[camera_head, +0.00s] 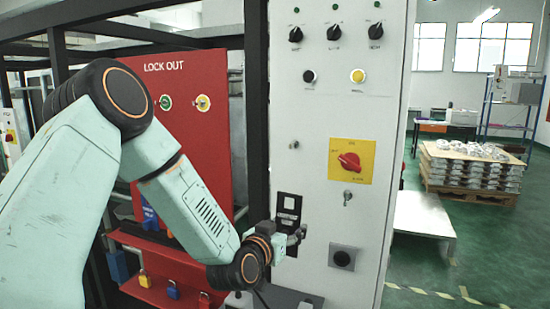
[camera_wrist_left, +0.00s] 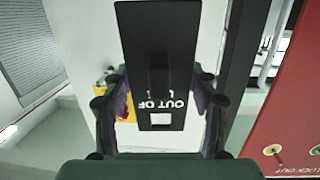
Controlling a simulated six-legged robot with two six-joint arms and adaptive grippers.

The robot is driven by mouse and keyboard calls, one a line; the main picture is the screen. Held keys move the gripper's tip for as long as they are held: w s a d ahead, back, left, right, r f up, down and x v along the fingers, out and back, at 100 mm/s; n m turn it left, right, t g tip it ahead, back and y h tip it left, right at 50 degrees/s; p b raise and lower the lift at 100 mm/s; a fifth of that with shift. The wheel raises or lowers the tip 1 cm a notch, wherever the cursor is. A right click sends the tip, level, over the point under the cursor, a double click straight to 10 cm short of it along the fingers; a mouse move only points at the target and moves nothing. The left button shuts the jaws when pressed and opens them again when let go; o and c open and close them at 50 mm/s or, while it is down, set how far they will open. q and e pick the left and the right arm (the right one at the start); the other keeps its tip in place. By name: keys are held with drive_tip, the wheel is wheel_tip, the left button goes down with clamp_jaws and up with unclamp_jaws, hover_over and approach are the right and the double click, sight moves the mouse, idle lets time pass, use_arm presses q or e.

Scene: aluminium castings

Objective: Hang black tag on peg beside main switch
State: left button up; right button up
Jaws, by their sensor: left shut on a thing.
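The black tag (camera_head: 288,207) is held upright in front of the white cabinet (camera_head: 312,110), below and left of the main switch. It fills the middle of the left wrist view (camera_wrist_left: 150,30), with the letters "OUT OF" readable. My left gripper (camera_head: 291,240) is shut on its lower part, a finger on each side. The main switch (camera_head: 349,161) is a red knob on a yellow plate. A small metal peg (camera_head: 294,145) sticks out left of this plate, above the tag and apart from it. Another small metal fitting (camera_head: 347,197) sits below the plate. My right gripper is out of view.
A red lockout board (camera_head: 215,95) with padlocks stands left of the cabinet, behind my left arm. A dark square fitting (camera_head: 342,257) is low on the cabinet. A pallet of castings (camera_head: 470,170) stands far right on open green floor.

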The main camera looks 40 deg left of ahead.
use_arm(q)
drive_tip(key=a+r+h+p, duration=0.1)
drive_tip(key=r+p, duration=0.1)
drive_tip(key=r, duration=0.2)
drive_tip(key=a+r+m+p, duration=0.1)
drive_tip(key=r+p, duration=0.1)
drive_tip(key=r, duration=0.2)
drive_tip(key=a+r+h+p, duration=0.1)
drive_tip(key=r+p, duration=0.1)
drive_tip(key=r, duration=0.2)
drive_tip(key=shift+w+a+m+h, duration=0.1)
drive_tip(key=shift+a+m+h, duration=0.05)
drive_tip(key=shift+m+h, duration=0.15)
drive_tip(key=shift+r+g+h, duration=0.3)
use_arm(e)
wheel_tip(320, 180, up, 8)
use_arm(q)
drive_tip(key=w+b, duration=0.2)
drive_tip(key=w+a+b, duration=0.1)
drive_tip(key=w+b, duration=0.2)
drive_tip(key=w+a+f+b, duration=0.1)
drive_tip(key=w+b, duration=0.1)
drive_tip(key=shift+w+f, duration=0.1)
drive_tip(key=shift+w, duration=0.3)
drive_tip(key=shift+w+a+f+b, duration=0.1)
drive_tip(key=shift+w+f+b, duration=0.15)
drive_tip(key=shift+w+b, duration=0.3)
drive_tip(key=shift+a+f, duration=0.15)
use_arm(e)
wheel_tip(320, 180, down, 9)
